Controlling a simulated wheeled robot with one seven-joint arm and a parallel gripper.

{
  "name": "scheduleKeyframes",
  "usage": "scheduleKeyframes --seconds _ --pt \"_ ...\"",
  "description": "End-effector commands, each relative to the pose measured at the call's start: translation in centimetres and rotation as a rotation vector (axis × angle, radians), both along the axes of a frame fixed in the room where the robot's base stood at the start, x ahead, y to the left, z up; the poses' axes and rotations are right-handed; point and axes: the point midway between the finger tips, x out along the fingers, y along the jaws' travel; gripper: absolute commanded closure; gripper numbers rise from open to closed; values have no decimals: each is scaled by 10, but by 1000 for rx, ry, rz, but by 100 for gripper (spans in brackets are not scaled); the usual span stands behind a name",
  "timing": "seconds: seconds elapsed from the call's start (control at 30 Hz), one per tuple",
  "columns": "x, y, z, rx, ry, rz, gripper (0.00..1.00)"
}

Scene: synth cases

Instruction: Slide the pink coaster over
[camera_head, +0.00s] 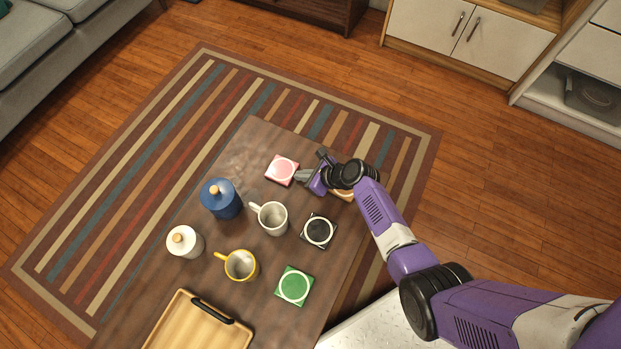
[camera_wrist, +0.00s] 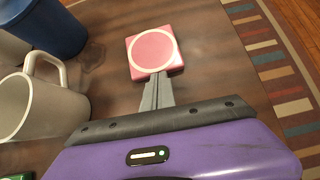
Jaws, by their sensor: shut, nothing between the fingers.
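The pink coaster (camera_head: 282,170) is a square with a pale ring on top, lying flat near the far end of the wooden table. In the wrist view the coaster (camera_wrist: 154,52) is just ahead of my fingertips. My gripper (camera_head: 298,177) is shut and empty, low over the table on the right side of the coaster. Its fingertips (camera_wrist: 160,78) are at the near edge of the coaster; I cannot tell whether they touch it.
A white mug (camera_head: 270,217), a blue jar (camera_head: 221,199), a white jar (camera_head: 185,241) and a yellow-rimmed mug (camera_head: 240,265) stand nearby. A black coaster (camera_head: 318,231), a green coaster (camera_head: 294,286) and a wooden tray (camera_head: 180,330) lie nearer. The table (camera_head: 250,150) is clear beyond the pink coaster.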

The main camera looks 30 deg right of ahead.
Motion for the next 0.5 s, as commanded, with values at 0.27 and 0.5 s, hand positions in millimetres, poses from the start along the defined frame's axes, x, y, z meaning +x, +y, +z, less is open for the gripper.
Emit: scheduleKeyframes --seconds 0.27,0.5 --pt "60 38 -1 1 -1 4 100" --pt "102 64 -3 1 -1 3 100"
